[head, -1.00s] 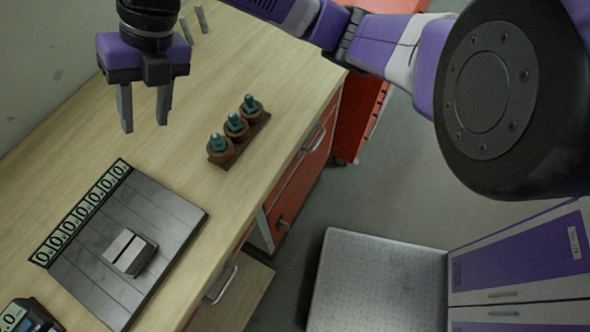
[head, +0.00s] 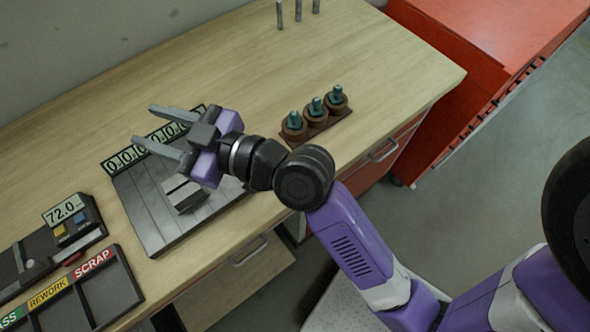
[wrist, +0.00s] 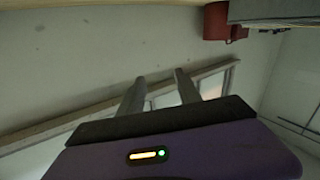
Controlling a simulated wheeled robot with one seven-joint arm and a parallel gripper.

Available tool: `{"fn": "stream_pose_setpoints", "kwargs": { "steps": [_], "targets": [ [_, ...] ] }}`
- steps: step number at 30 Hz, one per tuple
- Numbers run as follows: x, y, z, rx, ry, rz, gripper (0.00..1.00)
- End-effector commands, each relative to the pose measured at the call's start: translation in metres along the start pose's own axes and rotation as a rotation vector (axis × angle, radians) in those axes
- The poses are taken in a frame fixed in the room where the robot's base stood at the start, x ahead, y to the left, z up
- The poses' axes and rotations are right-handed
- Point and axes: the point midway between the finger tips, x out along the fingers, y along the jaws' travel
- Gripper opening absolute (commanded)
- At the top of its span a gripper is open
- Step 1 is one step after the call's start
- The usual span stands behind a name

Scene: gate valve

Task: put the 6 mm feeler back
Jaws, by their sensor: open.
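My gripper (head: 144,124) is open with nothing between its fingers. In the head view it points left, above the dark grooved plate (head: 150,215) and across its label strip. Its two fingers also show in the wrist view (wrist: 159,76), against a pale wall. Three thin grey upright pins (head: 298,10) stand at the back of the bench; I cannot tell whether one is the 6 mm feeler, as no size marking is readable. A light grey block (head: 184,193) sits on the grooved plate, partly beneath my gripper. Part of the label strip is hidden by my fingers.
A dark rack with three brown, teal-topped pieces (head: 316,109) stands right of my gripper. A device reading 72.0 (head: 65,208) and a tray marked REWORK and SCRAP (head: 110,285) are at lower left. A red cabinet (head: 470,50) adjoins the bench. The back middle bench is clear.

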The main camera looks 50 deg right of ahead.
Motion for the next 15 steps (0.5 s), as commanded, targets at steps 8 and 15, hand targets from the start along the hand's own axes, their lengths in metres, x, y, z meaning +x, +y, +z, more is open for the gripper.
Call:
{"fn": "stream_pose_setpoints", "kwargs": {
  "steps": [8, 15],
  "targets": [
    [-0.098, -0.019, 0.083, 0.237, -0.140, 0.206, 0.41],
    [-0.205, -0.025, 0.121, 0.266, -0.230, 0.310, 0.41]
  ]
}}
